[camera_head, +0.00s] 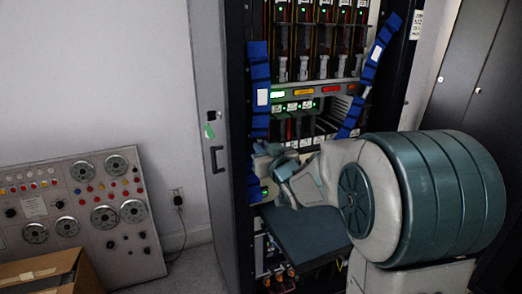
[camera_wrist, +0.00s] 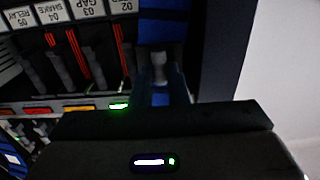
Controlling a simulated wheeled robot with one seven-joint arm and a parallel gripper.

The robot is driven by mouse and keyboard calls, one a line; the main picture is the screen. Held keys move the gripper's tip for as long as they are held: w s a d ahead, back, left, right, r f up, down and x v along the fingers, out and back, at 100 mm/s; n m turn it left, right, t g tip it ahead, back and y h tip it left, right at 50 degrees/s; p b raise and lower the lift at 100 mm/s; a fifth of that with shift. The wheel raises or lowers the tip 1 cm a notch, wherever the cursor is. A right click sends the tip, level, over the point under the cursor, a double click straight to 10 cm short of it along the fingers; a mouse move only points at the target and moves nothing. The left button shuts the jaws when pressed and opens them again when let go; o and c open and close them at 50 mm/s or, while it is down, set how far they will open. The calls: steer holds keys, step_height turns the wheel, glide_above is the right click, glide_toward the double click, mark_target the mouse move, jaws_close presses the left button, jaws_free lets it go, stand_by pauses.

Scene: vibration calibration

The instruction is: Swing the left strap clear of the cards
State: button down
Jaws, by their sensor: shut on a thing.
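The left strap (camera_head: 259,75) is blue with a white patch and hangs along the left post of the rack, beside the cards (camera_head: 303,40). In the wrist view, the labelled card slots (camera_wrist: 85,60) appear upside down to the left of the strap (camera_wrist: 165,28). My gripper (camera_wrist: 162,88) is shut on this strap, with a finger on each side of it. In the head view my arm and wrist hide the fingertips and the strap's lower part. The right strap (camera_head: 381,38) is blue and slants down and left along the right post.
A row of coloured indicator lights (camera_head: 303,92) crosses the rack below the upper cards, with more cards (camera_head: 296,125) underneath. The open cabinet door (camera_head: 213,130) stands at left. A gauge panel (camera_head: 80,210) and a cardboard box (camera_head: 45,272) are at lower left.

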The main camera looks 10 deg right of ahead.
steer(key=c, duration=1.4)
jaws_free()
steer(key=v, duration=1.4)
steer(key=shift+b, duration=0.3)
steer(key=shift+w+d, duration=0.1)
